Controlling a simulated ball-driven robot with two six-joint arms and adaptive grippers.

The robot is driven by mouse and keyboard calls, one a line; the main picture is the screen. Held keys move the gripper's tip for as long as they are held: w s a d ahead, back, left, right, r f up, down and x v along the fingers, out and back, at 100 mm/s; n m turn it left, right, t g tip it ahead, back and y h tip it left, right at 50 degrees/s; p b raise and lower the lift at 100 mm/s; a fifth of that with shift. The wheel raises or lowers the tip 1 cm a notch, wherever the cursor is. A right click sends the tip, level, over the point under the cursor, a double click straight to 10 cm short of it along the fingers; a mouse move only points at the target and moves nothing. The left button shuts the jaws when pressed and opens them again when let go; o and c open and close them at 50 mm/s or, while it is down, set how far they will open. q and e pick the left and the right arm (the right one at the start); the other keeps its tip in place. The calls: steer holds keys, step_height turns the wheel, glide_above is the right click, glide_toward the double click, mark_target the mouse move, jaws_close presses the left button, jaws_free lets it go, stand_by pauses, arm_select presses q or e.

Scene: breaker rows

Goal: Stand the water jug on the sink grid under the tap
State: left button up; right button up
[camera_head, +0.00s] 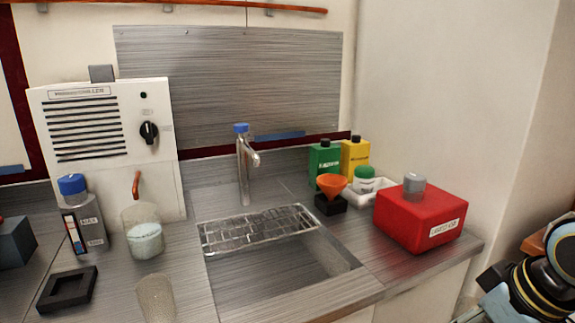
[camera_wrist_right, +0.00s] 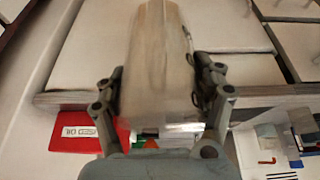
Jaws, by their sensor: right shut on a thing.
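The sink grid (camera_head: 260,230) is a wire rack lying across the back part of the sink. The tap (camera_head: 247,165), silver with a blue top, rises behind it, its spout over the grid's back edge. In the right wrist view my right gripper (camera_wrist_right: 160,72) is shut on a tall, pale, see-through vessel, which I take to be the water jug (camera_wrist_right: 158,50); its fingers press on both sides. The jug is not visible in the head view, where only part of my right arm shows at the bottom right. My left gripper is in neither view.
A red box (camera_head: 422,215) stands at the counter's right end. An orange funnel (camera_head: 331,182) and green and yellow bottles stand right of the tap. Left of the sink are a cloudy beaker (camera_head: 146,240), another glass (camera_head: 156,300) and a white chiller (camera_head: 105,150). The grid is clear.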

step_height(320, 180, down, 3)
steer(key=shift+f+b, duration=0.2)
steer(key=shift+b, duration=0.6)
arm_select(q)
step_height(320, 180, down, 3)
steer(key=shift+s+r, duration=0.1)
arm_select(e)
steer(key=shift+r, duration=0.1)
steer(key=shift+s, duration=0.15)
